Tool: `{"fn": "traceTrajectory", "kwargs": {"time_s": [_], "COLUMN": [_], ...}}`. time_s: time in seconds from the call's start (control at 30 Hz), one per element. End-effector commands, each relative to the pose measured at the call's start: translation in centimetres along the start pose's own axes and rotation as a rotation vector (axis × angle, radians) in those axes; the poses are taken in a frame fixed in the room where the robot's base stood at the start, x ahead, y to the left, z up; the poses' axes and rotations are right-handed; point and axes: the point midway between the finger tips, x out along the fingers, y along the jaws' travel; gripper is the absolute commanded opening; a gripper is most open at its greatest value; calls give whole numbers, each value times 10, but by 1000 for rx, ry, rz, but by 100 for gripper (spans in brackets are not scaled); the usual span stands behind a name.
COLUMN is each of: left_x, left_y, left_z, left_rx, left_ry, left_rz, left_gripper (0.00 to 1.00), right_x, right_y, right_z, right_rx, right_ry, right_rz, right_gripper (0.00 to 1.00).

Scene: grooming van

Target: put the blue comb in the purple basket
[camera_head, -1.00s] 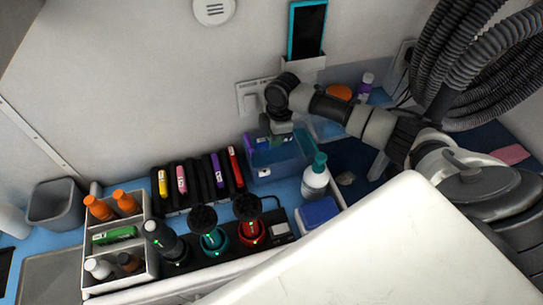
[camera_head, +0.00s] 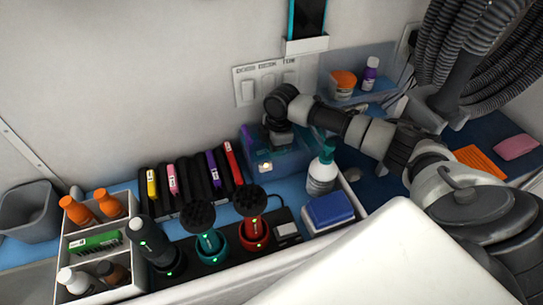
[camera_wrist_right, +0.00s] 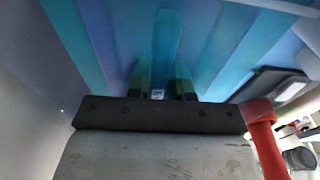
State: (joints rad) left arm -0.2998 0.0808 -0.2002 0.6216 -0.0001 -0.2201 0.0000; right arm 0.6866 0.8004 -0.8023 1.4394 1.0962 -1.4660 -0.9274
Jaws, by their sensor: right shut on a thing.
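My right gripper (camera_head: 278,140) points down into a translucent blue bin (camera_head: 292,164) against the back wall. The bin hides its fingertips in the head view. In the right wrist view the green-tinted fingers (camera_wrist_right: 160,82) are closed around a flat teal-blue strip (camera_wrist_right: 165,35), which looks like the blue comb. Other blue and teal bands lie beside it, and I cannot tell which are bin walls. I cannot make out a purple basket in either view. My left gripper is not in view.
Left of the bin stands a black rack (camera_head: 183,200) with several coloured-tag items. A white pump bottle (camera_head: 321,177) and a blue block (camera_head: 330,209) stand close on its right. An orange flat item (camera_head: 480,162) and a pink block (camera_head: 516,147) lie at the far right.

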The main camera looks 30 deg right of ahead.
Motion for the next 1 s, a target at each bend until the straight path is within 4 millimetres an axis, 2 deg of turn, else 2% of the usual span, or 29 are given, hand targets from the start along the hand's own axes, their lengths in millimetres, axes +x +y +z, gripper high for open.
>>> {"fn": "traceTrajectory", "kwargs": {"time_s": [0.37,0.4,0.53,0.83,1.0], "left_x": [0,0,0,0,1], "left_y": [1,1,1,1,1], "left_z": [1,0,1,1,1], "left_rx": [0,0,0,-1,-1], "left_ry": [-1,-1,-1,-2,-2], "left_rz": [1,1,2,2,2], "left_gripper": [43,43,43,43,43], "right_x": [2,2,2,0,-18], "right_y": [0,0,0,0,2], "right_z": [1,1,1,0,1], "right_rx": [0,0,0,0,-1], "right_ry": [0,0,0,0,1], "right_rz": [-1,-1,-1,0,3], "right_gripper": [0,25,45,46,46]}}
